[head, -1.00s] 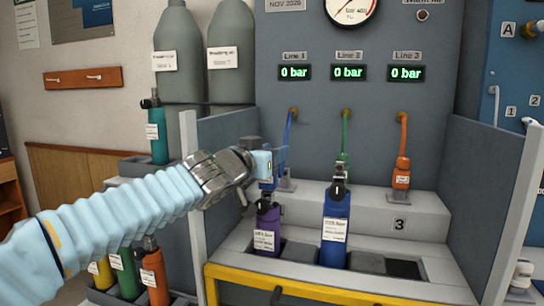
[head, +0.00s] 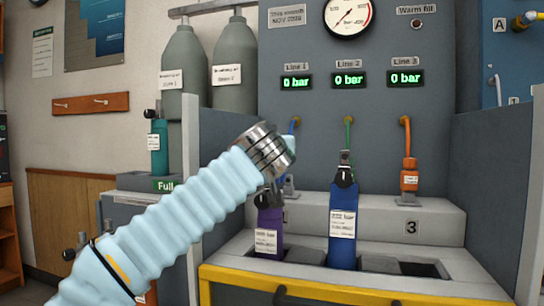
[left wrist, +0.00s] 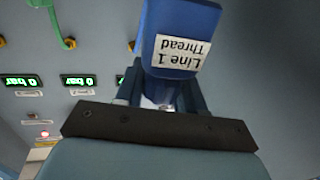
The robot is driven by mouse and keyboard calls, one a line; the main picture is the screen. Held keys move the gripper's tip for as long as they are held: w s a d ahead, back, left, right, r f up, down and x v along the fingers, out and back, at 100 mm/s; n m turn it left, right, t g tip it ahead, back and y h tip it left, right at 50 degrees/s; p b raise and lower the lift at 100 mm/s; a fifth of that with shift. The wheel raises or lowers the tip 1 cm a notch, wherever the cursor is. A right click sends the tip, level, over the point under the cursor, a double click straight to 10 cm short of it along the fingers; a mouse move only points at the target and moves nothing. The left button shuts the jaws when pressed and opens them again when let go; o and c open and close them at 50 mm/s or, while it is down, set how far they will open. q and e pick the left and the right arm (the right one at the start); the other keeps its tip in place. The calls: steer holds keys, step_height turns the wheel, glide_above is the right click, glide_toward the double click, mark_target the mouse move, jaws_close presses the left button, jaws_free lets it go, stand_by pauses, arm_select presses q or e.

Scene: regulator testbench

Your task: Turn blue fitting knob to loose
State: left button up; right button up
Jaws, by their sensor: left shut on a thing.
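The blue fitting (left wrist: 180,35) fills the top middle of the left wrist view, with a white label that reads "Line 1 Thread" upside down. My left gripper (left wrist: 160,92) is shut on it, with one dark finger on each side. In the head view my left wrist's metal cuff (head: 264,151) stands in front of the Line 1 spot and hides most of the gripper and fitting. Which way the knob is turned cannot be told. My right gripper is in neither view.
A purple cylinder (head: 269,229) stands right below my wrist, and a blue cylinder (head: 342,225) stands to its right. An orange fitting (head: 409,178) stands on the ledge under Line 3. Grey side panels (head: 487,180) flank the bench; all displays read 0 bar.

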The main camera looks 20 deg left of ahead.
arm_select(q)
steer(key=shift+n+y, duration=0.5)
steer(key=shift+y, duration=0.2)
steer(key=o, duration=1)
steer(key=shift+c, duration=0.2)
steer(key=shift+s, duration=0.1)
steer(key=shift+s, duration=0.35)
steer(key=b+v, duration=0.2)
steer(key=v, duration=1.1)
steer(key=shift+w+r, duration=0.1)
steer(key=shift+r, duration=0.05)
